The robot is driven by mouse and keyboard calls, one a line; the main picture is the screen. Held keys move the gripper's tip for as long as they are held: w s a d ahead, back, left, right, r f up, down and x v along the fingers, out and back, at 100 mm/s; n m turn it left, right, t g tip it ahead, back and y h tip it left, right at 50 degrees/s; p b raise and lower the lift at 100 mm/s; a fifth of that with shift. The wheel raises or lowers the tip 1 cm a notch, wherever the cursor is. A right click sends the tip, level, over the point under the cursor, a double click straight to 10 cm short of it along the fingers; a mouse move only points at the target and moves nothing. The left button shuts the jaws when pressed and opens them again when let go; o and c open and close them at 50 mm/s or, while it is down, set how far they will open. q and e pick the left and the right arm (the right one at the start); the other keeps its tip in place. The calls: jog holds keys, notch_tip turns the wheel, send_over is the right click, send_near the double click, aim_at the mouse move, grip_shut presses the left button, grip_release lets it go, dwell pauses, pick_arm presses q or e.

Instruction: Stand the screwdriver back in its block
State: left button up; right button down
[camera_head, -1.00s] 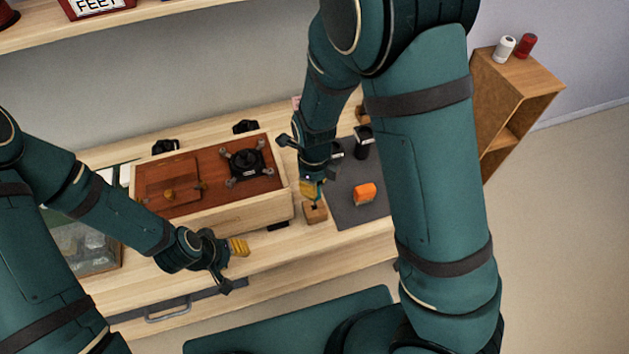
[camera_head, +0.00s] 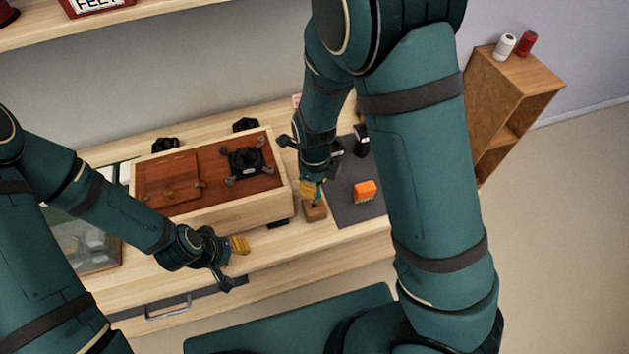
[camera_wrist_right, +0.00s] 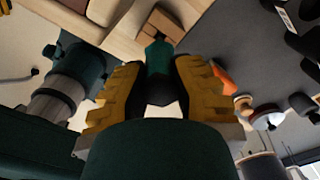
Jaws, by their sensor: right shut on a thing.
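My right gripper (camera_head: 311,191) is shut on the screwdriver, right above the small wooden block (camera_head: 316,213) at the bench's front. In the right wrist view the yellow fingers (camera_wrist_right: 160,95) close around the screwdriver's dark green handle (camera_wrist_right: 160,57). The wooden block (camera_wrist_right: 158,23) shows just beyond the handle. The screwdriver's tip is hidden, so I cannot tell whether it is inside the block's hole. My left gripper (camera_head: 240,246) hangs in front of the wooden box, apart from the block; its finger gap cannot be made out.
A wooden box (camera_head: 240,208) with a brown top and a black round part stands left of the block. An orange brush (camera_head: 365,190) and dark containers (camera_head: 361,140) are on the grey mat (camera_head: 347,212). A shelf unit (camera_head: 510,90) stands at the right.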

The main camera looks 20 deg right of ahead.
pick_arm(q)
jog(key=shift+r+p, duration=0.5)
dwell(1.2)
jog(key=shift+f+b, duration=0.85)
pick_arm(e)
jog(key=shift+f, duration=1.25)
pick_arm(q)
jog(key=shift+r, duration=0.25)
dwell(1.0)
jog(key=shift+f+b, duration=0.3)
jog(key=shift+f, duration=0.25)
pick_arm(e)
jog(key=shift+f, duration=0.9)
dwell(0.3)
jog(key=c, duration=0.9)
grip_release()
jog(key=shift+r, duration=0.1)
notch_tip(320, 180, up, 12)
jog(key=shift+f, duration=0.1)
